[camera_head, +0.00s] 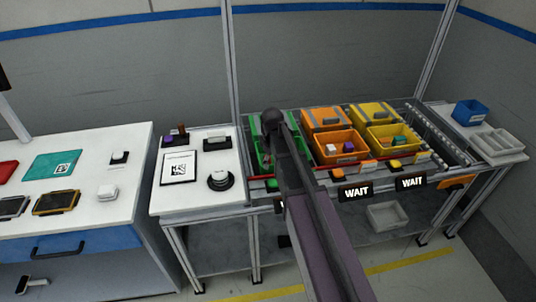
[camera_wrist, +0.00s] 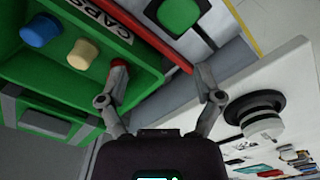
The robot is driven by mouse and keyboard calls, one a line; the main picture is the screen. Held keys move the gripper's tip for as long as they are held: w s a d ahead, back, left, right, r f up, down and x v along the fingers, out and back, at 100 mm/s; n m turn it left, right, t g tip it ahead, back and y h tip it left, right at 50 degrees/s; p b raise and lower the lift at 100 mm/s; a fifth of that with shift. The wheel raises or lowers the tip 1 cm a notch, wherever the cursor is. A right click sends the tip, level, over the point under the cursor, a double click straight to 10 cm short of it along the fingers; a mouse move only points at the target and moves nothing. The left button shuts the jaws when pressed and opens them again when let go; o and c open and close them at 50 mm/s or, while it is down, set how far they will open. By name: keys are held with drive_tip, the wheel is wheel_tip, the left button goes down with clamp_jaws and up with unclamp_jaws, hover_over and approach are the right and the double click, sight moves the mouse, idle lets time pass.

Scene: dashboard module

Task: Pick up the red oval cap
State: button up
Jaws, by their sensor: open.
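The red cap (camera_wrist: 118,62) shows as a small red patch at the tip of my left finger in the wrist view. That finger hides most of it, so its oval shape and any contact cannot be told. It is in the green bin (camera_wrist: 150,62) labelled CAPS, in line with a cream cap (camera_wrist: 82,54) and a blue cap (camera_wrist: 40,30). My gripper (camera_wrist: 160,69) is open and empty, with its fingers wide apart across the bin's edge. In the head view my arm covers much of the green bin (camera_head: 255,124), and the red cap cannot be made out there.
A red rail (camera_wrist: 150,33) runs along the bin's edge, with a green button (camera_wrist: 180,14) beyond it. A black round stand (camera_wrist: 255,112) is on the white table at right. Orange bins (camera_head: 338,146) and yellow bins (camera_head: 391,138) stand right of the green one.

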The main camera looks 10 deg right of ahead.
drive_tip(key=w+r+n+p, duration=0.3)
drive_tip(key=w+r+n, duration=0.1)
drive_tip(key=w, duration=0.6)
drive_tip(key=shift+w+a+n, duration=0.15)
drive_tip(key=shift+n, duration=0.35)
wheel_tip(320, 180, down, 8)
drive_tip(key=b, duration=0.8)
drive_tip(key=shift+f+b, duration=0.2)
drive_tip(key=shift+b, duration=0.1)
drive_tip(key=shift+f, duration=0.1)
drive_tip(key=f+b, duration=0.3)
drive_tip(key=shift+w+d+f, duration=0.1)
drive_tip(key=shift+d+f, duration=0.05)
drive_tip(key=shift+d, duration=0.2)
drive_tip(key=shift+f+b, duration=0.9)
drive_tip(key=shift+b, duration=0.2)
drive_tip(key=shift+c, duration=0.2)
